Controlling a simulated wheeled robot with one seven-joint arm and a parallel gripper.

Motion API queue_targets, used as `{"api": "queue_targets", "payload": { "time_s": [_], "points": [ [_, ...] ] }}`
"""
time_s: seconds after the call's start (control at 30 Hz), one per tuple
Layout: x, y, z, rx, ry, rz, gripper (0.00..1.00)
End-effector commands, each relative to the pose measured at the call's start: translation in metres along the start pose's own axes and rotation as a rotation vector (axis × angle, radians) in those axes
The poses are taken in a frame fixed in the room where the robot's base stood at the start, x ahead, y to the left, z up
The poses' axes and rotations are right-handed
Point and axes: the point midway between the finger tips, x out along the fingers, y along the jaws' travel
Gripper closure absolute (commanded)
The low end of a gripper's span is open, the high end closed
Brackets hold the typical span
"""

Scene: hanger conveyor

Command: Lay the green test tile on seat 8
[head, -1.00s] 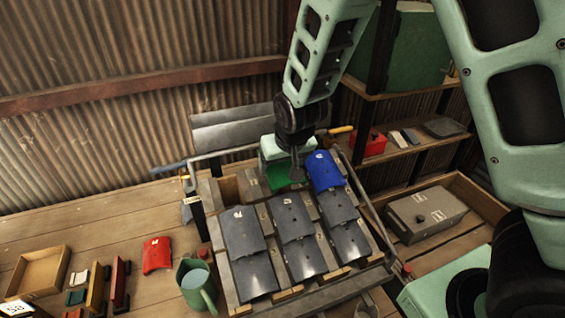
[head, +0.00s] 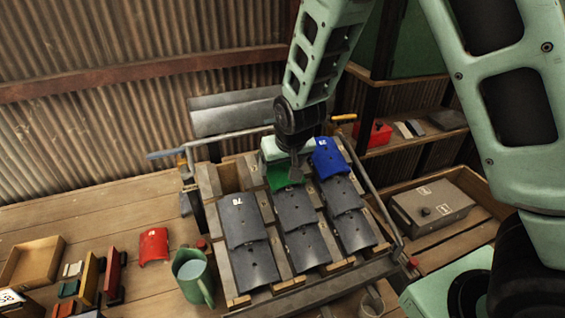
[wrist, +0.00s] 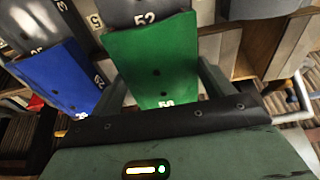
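The green test tile (head: 280,175) is at the top of the rack's middle column in the head view. In the wrist view the green tile (wrist: 155,65) fills the middle, marked 56 at its near end. My gripper (head: 294,172) is over it; in the wrist view its fingers (wrist: 165,90) flank the tile's side edges and look closed on it. The blue tile (head: 328,158) lies beside it at the top of the right column. A grey tile marked 52 (wrist: 148,12) adjoins the green tile's far edge. I cannot tell whether the green tile bears on the rack.
Grey tiles (head: 253,267) cover the lower rack. The left column's top place (head: 230,178) is bare. A grey box (head: 430,207) sits right.

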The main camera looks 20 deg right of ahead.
Motion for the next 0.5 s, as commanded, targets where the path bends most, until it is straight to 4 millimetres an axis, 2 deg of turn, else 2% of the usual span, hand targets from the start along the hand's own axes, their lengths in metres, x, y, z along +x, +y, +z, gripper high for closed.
{"api": "queue_targets", "payload": {
  "time_s": [0.03,0.07,0.33,0.5],
  "points": [
    [0.000,0.000,0.000,0.000,0.001,0.000,0.07],
    [0.000,0.000,0.000,0.000,0.001,0.000,0.00],
    [-0.002,0.000,0.000,-0.001,0.001,0.000,0.00],
    [-0.019,-0.001,-0.001,-0.002,0.005,-0.002,0.00]
  ]
}}
